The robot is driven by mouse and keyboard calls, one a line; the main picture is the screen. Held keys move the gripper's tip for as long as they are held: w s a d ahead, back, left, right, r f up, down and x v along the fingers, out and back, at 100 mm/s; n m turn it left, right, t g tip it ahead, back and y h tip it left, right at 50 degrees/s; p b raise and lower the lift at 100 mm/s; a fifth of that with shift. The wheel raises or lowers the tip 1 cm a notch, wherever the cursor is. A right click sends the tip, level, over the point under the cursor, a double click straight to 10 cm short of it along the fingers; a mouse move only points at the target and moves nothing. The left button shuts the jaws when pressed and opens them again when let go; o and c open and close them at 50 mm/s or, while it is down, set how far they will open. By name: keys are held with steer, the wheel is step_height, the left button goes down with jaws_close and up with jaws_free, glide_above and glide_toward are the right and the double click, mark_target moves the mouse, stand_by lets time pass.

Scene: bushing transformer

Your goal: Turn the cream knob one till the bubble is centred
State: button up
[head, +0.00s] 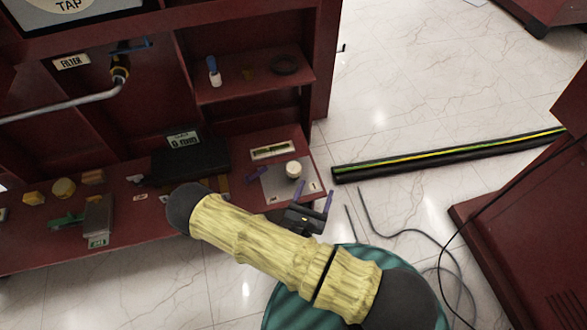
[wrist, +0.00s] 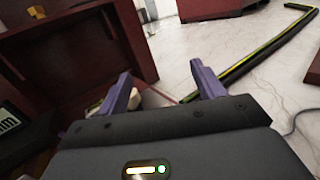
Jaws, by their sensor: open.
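The cream knob (head: 293,170) stands on a pale plate (head: 276,186) at the right end of the red bench in the head view. A level vial (head: 272,149) in a pale frame lies just behind it; its bubble is too small to make out. My gripper (head: 313,202) is open, its two purple fingers in front of the knob and apart from it. In the wrist view my gripper (wrist: 169,90) is open with nothing held between the fingers.
A black box with a numeric display (head: 185,141) stands left of the plate. A shelf (head: 255,86) with small items is above the bench. A black and yellow-green floor strip (head: 450,155) runs to the right.

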mark_target(294, 163)
steer(key=s+a+f+n+y+b, duration=0.1)
steer(key=s+a+f+n+y, duration=0.1)
steer(key=a+f+n+y, duration=0.3)
step_height(294, 163, down, 3)
steer(key=y, duration=0.2)
steer(key=shift+r+n+y, duration=0.15)
steer(key=shift+n+y, duration=0.15)
steer(key=w+b, duration=0.3)
steer(key=w, duration=0.2)
steer(key=w+b, duration=0.3)
steer(key=w, duration=0.3)
steer(key=w+a+b, duration=0.1)
steer(key=w+b, duration=0.2)
steer(key=w, duration=0.2)
steer(key=shift+w, duration=0.15)
steer(key=shift+w+b, duration=0.3)
steer(key=shift+w, duration=0.25)
steer(key=c, duration=1)
